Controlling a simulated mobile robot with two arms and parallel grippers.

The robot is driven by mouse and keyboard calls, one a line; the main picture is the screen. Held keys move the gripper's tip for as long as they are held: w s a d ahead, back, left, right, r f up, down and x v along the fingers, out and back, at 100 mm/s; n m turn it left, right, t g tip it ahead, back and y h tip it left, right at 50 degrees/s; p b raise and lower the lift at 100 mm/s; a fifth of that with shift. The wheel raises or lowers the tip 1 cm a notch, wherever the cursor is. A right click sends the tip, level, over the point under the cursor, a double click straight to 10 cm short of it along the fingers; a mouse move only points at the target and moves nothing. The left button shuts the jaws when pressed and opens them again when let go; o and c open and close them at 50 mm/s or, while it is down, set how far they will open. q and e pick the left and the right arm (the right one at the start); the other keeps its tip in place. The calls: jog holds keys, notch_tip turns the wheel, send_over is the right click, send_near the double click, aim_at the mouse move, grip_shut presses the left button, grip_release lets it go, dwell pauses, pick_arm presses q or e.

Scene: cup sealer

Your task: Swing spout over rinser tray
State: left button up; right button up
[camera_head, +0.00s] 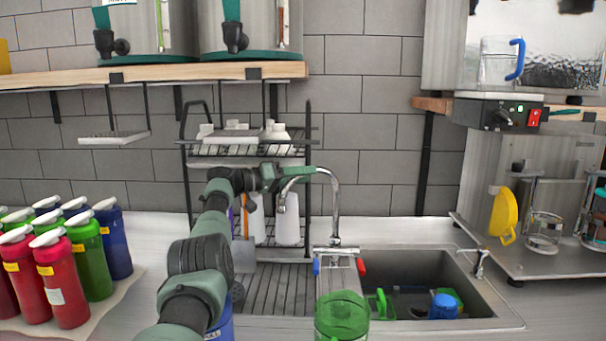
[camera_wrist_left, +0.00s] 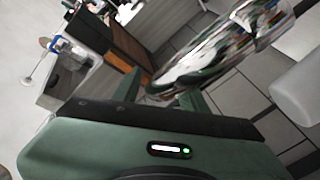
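The chrome spout (camera_head: 330,188) arches up from the sink's back edge, and its free end curves down to the left. My left gripper (camera_head: 278,181) is at that end, in front of the dish rack. In the left wrist view the shiny spout (camera_wrist_left: 225,52) runs away from between the two green fingertips (camera_wrist_left: 160,92). The fingers stand apart; I cannot tell whether they touch the spout. My right gripper is not in view.
A black dish rack (camera_head: 310,160) with white bottles stands behind my left arm. The sink (camera_head: 470,290) at the right holds green and blue items. Blue (camera_head: 316,266) and red (camera_head: 362,266) handles flank the spout's foot. Several coloured bottles (camera_head: 62,282) stand at the left.

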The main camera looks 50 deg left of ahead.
pick_arm(q)
jog(key=shift+s+a+r, duration=0.1)
jog(key=shift+r, duration=0.1)
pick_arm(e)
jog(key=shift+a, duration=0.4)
pick_arm(q)
jog(key=b+v, duration=0.3)
jog(key=v, duration=0.4)
jog(key=shift+s+b, duration=0.3)
jog(key=shift+b, duration=0.1)
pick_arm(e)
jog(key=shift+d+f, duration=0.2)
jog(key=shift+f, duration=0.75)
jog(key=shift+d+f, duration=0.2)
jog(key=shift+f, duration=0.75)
pick_arm(q)
jog(key=shift+a+f, duration=0.1)
